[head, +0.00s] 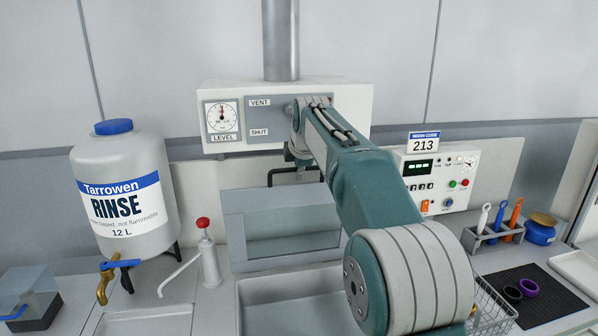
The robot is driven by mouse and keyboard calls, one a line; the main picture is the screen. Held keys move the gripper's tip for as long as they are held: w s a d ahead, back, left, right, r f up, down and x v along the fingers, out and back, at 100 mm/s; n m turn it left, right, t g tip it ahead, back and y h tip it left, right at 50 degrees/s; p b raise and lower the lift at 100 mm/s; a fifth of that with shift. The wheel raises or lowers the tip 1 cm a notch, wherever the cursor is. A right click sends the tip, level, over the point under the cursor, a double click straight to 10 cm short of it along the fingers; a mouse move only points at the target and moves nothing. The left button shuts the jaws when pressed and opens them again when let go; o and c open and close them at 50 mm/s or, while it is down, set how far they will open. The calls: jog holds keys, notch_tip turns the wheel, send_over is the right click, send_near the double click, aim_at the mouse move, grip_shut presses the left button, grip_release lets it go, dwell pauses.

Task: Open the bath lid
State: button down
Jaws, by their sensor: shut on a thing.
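The bath lid (232,231) is a pale grey frame with a clear window. It stands raised and tilted up at the back of the bath (250,290), whose basin shows open in front of it. A black bar handle (270,178) is at the lid's top edge. My gripper (291,158) is at this handle, in front of the white vent box, and is shut on it. My arm hides most of the gripper, the right part of the lid and the right side of the bath.
A rinse jug (120,200) and a red-topped pump bottle (208,258) stand left of the bath. The vent box (350,100) is close behind my gripper. A control panel (436,185), tool rack (497,235) and wire basket (495,312) are on the right.

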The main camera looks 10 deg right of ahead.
jog(key=c, duration=1)
grip_release()
jog(key=shift+a+r, duration=0.1)
jog(key=shift+o, duration=0.2)
jog(key=shift+s, duration=0.1)
jog(key=v, duration=1.1)
jog(key=shift+s+r, duration=0.15)
jog(key=shift+r, duration=0.2)
jog(key=shift+a, duration=0.1)
jog(key=s+f+m, duration=0.4)
jog(key=s+m, duration=0.1)
jog(key=s, duration=0.4)
jog(key=s+f+m, duration=0.3)
jog(key=s+m, duration=0.2)
jog(key=s, duration=0.5)
jog(key=s+f+m+g, duration=0.1)
jog(key=s+f+m, duration=0.7)
jog(key=s+f, duration=0.7)
jog(key=shift+s+f, duration=0.35)
jog(key=shift+s, duration=0.3)
